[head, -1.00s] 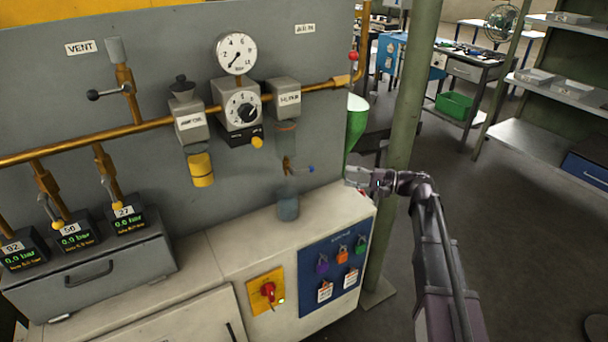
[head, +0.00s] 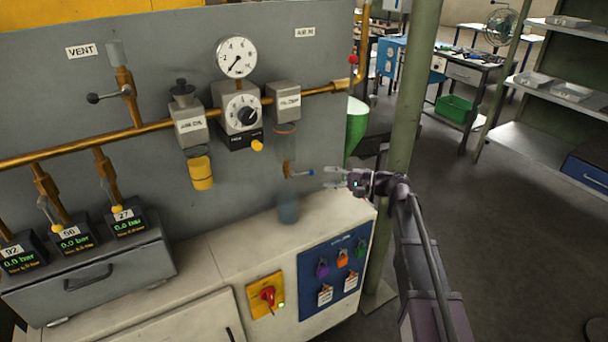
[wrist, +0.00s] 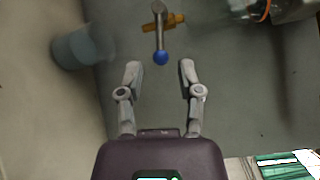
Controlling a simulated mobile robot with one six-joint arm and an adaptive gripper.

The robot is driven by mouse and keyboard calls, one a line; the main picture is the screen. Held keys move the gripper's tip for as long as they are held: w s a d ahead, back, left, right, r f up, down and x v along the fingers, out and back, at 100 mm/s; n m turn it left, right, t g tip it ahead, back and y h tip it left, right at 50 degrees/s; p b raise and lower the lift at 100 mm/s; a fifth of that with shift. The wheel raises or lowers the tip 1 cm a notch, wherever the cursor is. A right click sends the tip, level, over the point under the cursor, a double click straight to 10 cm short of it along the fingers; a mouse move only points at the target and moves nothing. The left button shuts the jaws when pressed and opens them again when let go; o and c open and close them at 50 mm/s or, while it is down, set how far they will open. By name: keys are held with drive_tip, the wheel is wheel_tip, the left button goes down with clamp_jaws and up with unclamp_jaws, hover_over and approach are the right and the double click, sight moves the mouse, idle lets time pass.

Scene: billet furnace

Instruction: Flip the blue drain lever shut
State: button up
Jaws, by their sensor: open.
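The drain lever (head: 300,173) is a short silver arm with a blue tip. It sticks out to the right from a brass drain valve (head: 287,169) under the clear bowl of the right-hand unit. In the wrist view the blue tip (wrist: 160,58) lies just beyond my fingertips, centred between them, with the silver arm running up to the brass valve. My gripper (head: 328,177) is open and empty, just right of the blue tip, pointing left. In the wrist view my gripper (wrist: 161,80) shows both fingers spread, with a gap to the lever.
A translucent blue-grey cup (head: 288,208) stands on the cabinet top below the valve; it also shows in the wrist view (wrist: 75,48). The grey panel (head: 240,190) is close behind. A green post (head: 405,100) stands right of the cabinet, near my arm.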

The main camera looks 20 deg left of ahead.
sight(305, 174)
drive_tip(key=shift+s+a+f, duration=0.1)
drive_tip(key=shift+s+a, duration=0.05)
drive_tip(key=shift+a, duration=1.8)
drive_tip(key=shift+s+a, duration=0.1)
drive_tip(key=shift+a, duration=1.8)
drive_tip(key=shift+c, duration=0.2)
clamp_jaws()
